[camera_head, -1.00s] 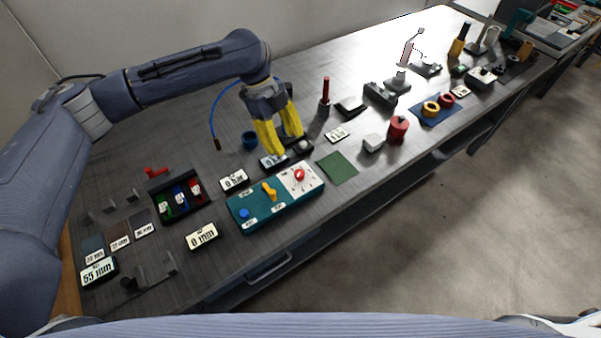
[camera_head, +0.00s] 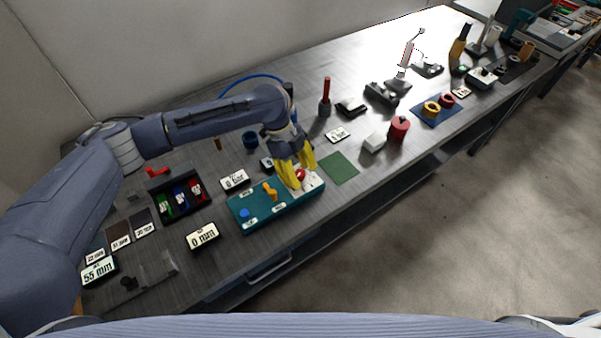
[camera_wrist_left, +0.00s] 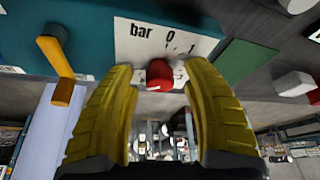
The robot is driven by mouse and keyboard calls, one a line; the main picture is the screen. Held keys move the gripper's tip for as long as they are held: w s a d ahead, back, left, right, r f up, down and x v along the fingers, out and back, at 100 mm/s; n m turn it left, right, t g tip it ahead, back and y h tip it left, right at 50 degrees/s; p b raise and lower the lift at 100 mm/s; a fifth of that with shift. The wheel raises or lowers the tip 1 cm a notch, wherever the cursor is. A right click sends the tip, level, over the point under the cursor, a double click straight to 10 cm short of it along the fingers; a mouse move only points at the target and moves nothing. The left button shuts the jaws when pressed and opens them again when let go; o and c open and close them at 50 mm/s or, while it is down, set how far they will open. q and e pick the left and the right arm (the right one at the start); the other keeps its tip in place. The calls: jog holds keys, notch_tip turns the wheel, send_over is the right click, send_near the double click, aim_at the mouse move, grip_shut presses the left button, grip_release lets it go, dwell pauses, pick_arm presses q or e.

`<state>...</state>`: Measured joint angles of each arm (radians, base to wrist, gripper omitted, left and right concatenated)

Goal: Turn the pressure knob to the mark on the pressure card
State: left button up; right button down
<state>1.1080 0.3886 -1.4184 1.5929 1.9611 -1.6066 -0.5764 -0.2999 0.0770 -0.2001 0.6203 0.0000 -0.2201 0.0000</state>
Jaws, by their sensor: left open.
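The red pressure knob (camera_head: 300,175) stands on the white dial plate (camera_head: 317,184) at the right end of the teal panel (camera_head: 262,214). My left gripper (camera_head: 298,184) has its yellow fingers down at the knob. In the left wrist view the knob (camera_wrist_left: 159,74) lies between the tips of the two open fingers, with gaps showing on both sides. The dial plate (camera_wrist_left: 135,50) there reads "bar" and "0"; its other marks are partly hidden. My right gripper is not in view.
An orange lever (camera_head: 270,191) and a blue button (camera_head: 244,213) share the panel. A green mat (camera_head: 339,168) lies right of it. A dark tray (camera_head: 163,211) with coloured pieces stands to the left. A red cylinder (camera_head: 398,128) and white block (camera_head: 374,142) stand farther right.

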pick_arm(q)
grip_shut()
dwell(0.5)
jog(key=n+t, duration=0.1)
jog(key=n, duration=0.2)
jog(key=shift+n+h, duration=0.3)
jog(key=shift+h, duration=0.1)
jog(key=shift+d+n+t, duration=0.1)
jog(key=shift+n+t, duration=0.7)
jog(key=shift+n, duration=1)
grip_release()
